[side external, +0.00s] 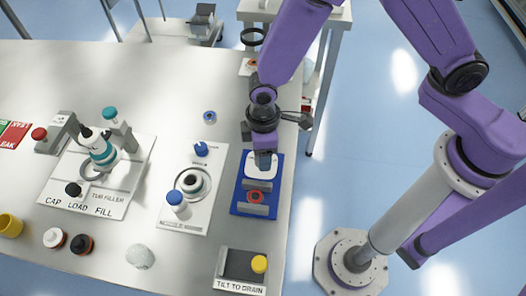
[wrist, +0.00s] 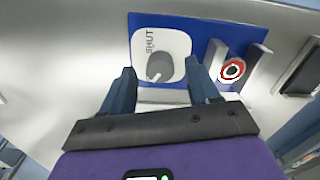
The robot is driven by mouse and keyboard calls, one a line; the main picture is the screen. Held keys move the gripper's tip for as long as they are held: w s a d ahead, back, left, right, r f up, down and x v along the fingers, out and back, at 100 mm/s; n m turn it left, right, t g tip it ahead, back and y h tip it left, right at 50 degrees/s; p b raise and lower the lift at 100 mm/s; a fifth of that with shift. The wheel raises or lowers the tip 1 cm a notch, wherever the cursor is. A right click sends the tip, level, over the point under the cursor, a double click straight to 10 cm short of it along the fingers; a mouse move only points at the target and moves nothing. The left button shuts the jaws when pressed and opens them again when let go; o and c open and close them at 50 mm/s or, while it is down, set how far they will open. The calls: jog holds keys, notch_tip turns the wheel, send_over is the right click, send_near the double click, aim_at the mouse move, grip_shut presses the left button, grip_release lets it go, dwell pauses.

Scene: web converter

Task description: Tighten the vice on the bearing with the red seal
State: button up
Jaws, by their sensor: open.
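The vice is a blue plate (side external: 239,203) with a white panel and two grey jaws. The bearing with the red seal (side external: 255,196) lies between the jaws; in the wrist view the red-ringed bearing (wrist: 232,71) sits between two grey bars on the right. The white panel (wrist: 176,42) carries the word SHUT and a grey rounded part (wrist: 160,68). My gripper (side external: 264,166) is over the white panel, pointing down. In the wrist view its two dark blue fingers (wrist: 162,80) are spread on either side of the panel's near part, with nothing held.
Left of the vice stands a white station with blue knobs (side external: 184,200). Farther left is the tub filler (side external: 100,175). A tilt-to-drain tray (side external: 240,264) with a yellow knob lies in front. A small blue ring (side external: 209,117) lies behind. The table's right edge is close to the vice.

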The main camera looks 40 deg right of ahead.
jog(key=shift+f, duration=0.7)
jog(key=c, duration=1)
jog(key=shift+m, duration=1.7)
jog(key=shift+c, duration=0.2)
jog(key=o, duration=1)
jog(key=shift+o, duration=0.2)
jog(key=shift+r, duration=0.1)
